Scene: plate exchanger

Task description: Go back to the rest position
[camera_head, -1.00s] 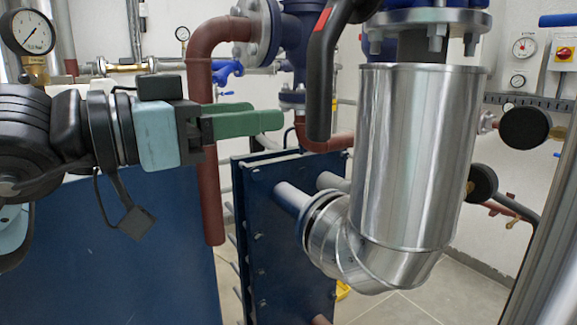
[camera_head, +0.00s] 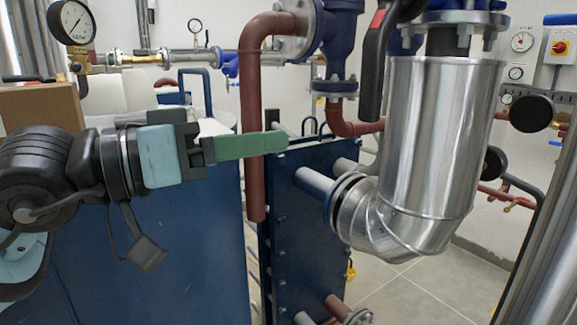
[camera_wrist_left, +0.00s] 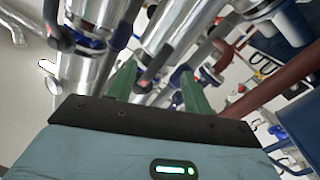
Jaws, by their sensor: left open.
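My left gripper (camera_head: 282,144) comes in from the left in the head view, with green fingers pointing right. Its fingers line up one behind the other there. In the left wrist view the two green fingers (camera_wrist_left: 158,88) stand apart with nothing between them, so it is open and empty. In the head view the fingers overlap the brown vertical pipe (camera_head: 255,195) in the picture; I cannot tell the exact gap. My right gripper is in neither view.
A blue plate exchanger (camera_head: 310,235) stands beyond the fingers. A large silver insulated elbow pipe (camera_head: 430,150) hangs to the right. A black-handled lever (camera_head: 378,60) is above. A pressure gauge (camera_head: 72,24) and a cardboard box (camera_head: 40,108) are at left. Tiled floor (camera_head: 440,285) shows at lower right.

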